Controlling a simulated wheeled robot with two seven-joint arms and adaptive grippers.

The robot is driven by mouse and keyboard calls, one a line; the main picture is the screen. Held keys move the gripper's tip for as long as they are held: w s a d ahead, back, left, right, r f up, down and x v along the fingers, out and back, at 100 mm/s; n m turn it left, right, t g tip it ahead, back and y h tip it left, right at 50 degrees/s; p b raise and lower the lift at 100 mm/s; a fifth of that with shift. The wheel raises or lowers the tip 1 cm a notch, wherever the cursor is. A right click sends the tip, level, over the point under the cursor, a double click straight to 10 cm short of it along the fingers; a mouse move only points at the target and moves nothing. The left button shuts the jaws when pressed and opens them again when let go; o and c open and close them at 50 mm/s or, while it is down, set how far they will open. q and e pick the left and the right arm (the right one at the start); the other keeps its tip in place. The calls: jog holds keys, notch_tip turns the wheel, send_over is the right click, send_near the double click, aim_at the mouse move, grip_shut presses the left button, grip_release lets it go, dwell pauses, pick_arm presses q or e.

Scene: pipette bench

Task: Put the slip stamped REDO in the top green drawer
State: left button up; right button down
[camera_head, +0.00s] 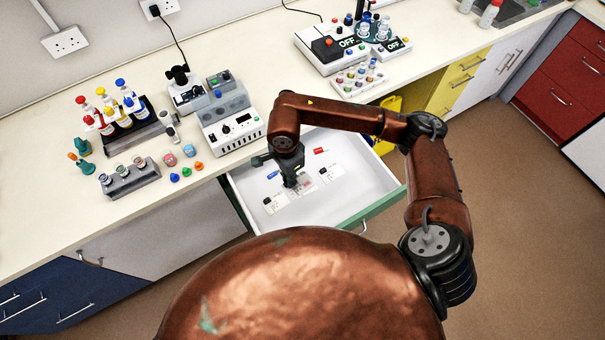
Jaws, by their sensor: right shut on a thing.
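The drawer with the green front (372,208) is pulled out below the counter, and its white inside is in view. My right gripper (291,182) is inside the drawer's outline, pointing down, and is shut on a pale slip (305,187). The slip has a faint pinkish mark, too small to read. Another white slip (278,203) lies to its left with a small black object at its edge. A further white slip (337,173) lies to the right, also with a black object. Whether the held slip touches the drawer floor cannot be told. My left gripper is not in view.
A blue object (273,175) and a red object (320,150) lie in the drawer. Above it, a grey-white instrument (236,130), small bottles and a dropper rack (130,174) stand on the counter (60,220). A yellow drawer unit (458,82) stands to the right.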

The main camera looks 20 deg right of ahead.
aim_at(308, 179)
jog(key=d+f+m, duration=0.1)
jog(key=d+m, duration=0.1)
jog(key=m, duration=0.1)
jog(key=d+f+m, duration=0.2)
jog(key=m, duration=0.1)
jog(key=s+d+f+m, duration=0.1)
jog(key=d+m, duration=0.1)
jog(key=m, duration=0.1)
jog(key=shift+f, duration=0.35)
jog(key=d+f+m, duration=0.2)
jog(key=f+m, duration=0.1)
jog(key=s+d+f+m, duration=0.1)
jog(key=d+f+m, duration=0.1)
jog(key=f+m, duration=0.1)
jog(key=d+f+m+b, duration=0.1)
jog(key=d+f+m, duration=0.2)
jog(key=m, duration=0.1)
jog(key=shift+s+d+f, duration=0.1)
jog(key=shift+s+f, duration=0.15)
jog(key=shift+f, duration=2.3)
jog(key=shift+f, duration=0.15)
jog(key=c, duration=2)
grip_release()
